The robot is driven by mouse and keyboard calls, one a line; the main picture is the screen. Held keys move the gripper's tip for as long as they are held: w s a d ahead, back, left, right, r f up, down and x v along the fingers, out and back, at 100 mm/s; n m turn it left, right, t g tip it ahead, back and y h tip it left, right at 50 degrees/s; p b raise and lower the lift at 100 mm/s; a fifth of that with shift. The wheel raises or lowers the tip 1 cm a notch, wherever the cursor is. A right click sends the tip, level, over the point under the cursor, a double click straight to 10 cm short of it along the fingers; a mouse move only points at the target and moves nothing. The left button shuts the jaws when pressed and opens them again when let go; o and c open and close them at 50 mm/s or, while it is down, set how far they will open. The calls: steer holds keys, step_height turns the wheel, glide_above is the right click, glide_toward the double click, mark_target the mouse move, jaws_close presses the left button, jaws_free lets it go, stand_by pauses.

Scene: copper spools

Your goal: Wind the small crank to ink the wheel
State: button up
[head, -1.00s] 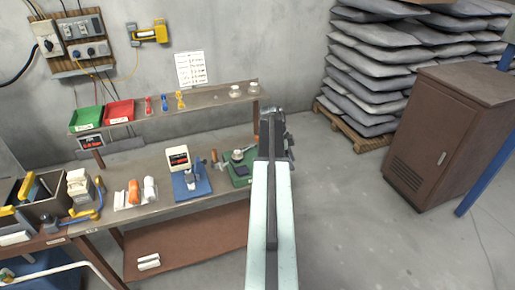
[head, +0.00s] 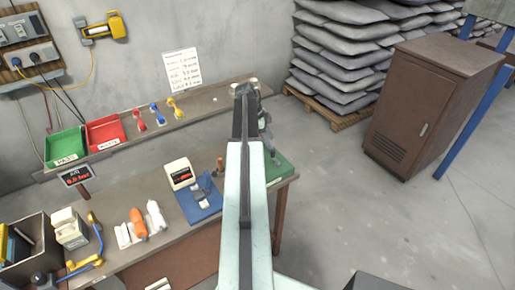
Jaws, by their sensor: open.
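My arm reaches away from me over the right end of the workbench, and my gripper (head: 246,92) is at its far end, above the shelf's right end. I see it mostly from behind, small and dark; it is open and I see nothing held in it. A device on a green base (head: 282,168) stands at the bench's right end, largely hidden behind my arm. A small brown upright handle (head: 220,165) shows just left of my arm. I cannot make out a crank or an inking wheel clearly.
The workbench (head: 150,248) carries a blue-based device (head: 200,200), a white box with a dark display (head: 180,173) and an orange bottle (head: 138,222). A shelf (head: 195,112) holds green and red bins. A brown cabinet (head: 430,105) stands right; the floor between is clear.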

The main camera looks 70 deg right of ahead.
mark_target(273, 151)
steer(key=b+x, duration=0.5)
steer(key=w+b+x, duration=0.1)
steer(key=b+x, duration=0.1)
steer(key=shift+s+f, duration=0.15)
steer(key=shift+f, duration=0.35)
steer(key=shift+r, duration=0.1)
